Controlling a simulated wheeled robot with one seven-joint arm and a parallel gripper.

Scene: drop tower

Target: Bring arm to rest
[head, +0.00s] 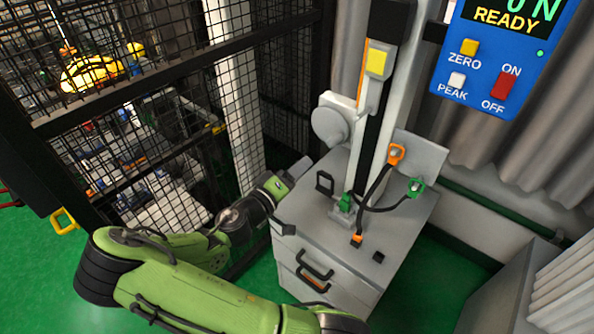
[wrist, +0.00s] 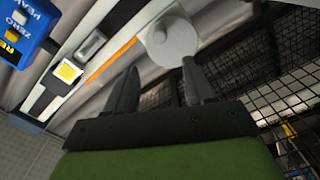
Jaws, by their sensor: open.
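My gripper (wrist: 158,88) is open and empty in the wrist view, its two dark fingers apart with nothing between them. In the head view my green arm reaches up from the bottom and bends back at the left, and my gripper (head: 303,168) is at the left side of the grey cabinet (head: 335,262). The fingertips look small and dark there, close to the cabinet's top left edge; I cannot tell whether they touch it.
The drop tower column (head: 372,130) stands on the cabinet, with a round white disc (head: 329,122) on its left. A mesh fence (head: 180,120) stands close left of my gripper. A blue display (head: 505,50) reads READY. Green floor (head: 430,285) is clear right of the cabinet.

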